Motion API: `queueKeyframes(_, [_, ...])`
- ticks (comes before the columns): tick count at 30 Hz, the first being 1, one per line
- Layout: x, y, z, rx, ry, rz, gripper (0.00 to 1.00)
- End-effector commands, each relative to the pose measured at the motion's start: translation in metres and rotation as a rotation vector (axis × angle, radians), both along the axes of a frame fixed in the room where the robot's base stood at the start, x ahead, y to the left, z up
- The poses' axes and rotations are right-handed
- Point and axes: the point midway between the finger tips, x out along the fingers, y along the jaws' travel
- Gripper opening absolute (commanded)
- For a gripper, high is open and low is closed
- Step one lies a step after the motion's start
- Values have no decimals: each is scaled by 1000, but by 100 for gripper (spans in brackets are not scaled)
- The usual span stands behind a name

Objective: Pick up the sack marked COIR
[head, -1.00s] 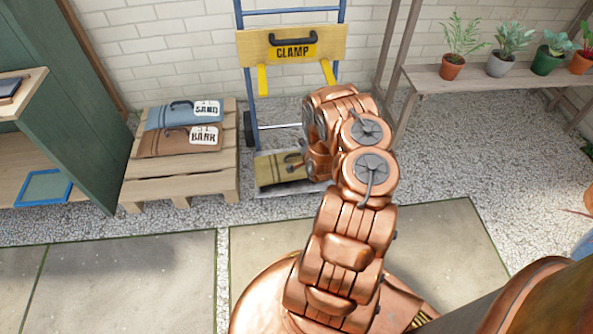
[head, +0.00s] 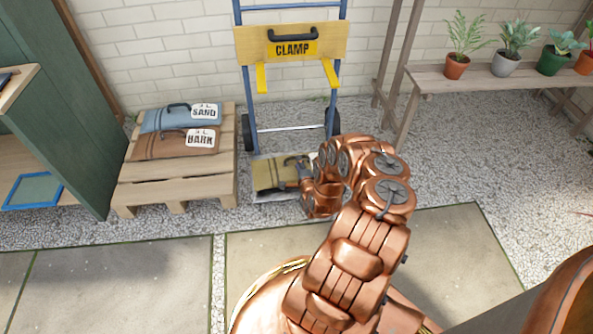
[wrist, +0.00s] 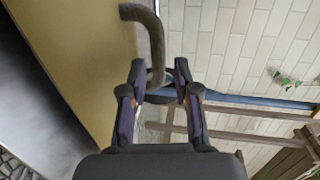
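A tan-olive sack (head: 266,174) with dark stripes lies on the plate at the foot of a blue hand truck (head: 250,110). Its label does not show, so I cannot read a name on it. My arm hides its right part. My gripper (head: 290,178) is low at the sack's right side, partly hidden by my arm. In the wrist view, the tan surface (wrist: 85,60) fills the left and a dark curved handle (wrist: 155,40) reaches between my fingertips. My gripper (wrist: 160,75) shows its fingers apart, with gaps beside the handle.
A yellow board (head: 258,46) marked CLAMP spans the truck above the sack. A pallet (head: 175,180) at the left bears the SAND sack (head: 170,119) and the BARK sack (head: 165,144). A bench (head: 520,75) with potted plants is at the right.

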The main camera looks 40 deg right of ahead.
Motion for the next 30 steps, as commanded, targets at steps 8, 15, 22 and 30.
queueKeyframes(8, [19, -14, -10, -4, -4, -1, 31])
queueKeyframes(15, [40, -27, -13, -3, -3, -1, 31])
queueKeyframes(22, [41, -28, -12, -2, 1, -1, 31])
queueKeyframes(30, [41, -27, -12, -2, 1, 0, 7])
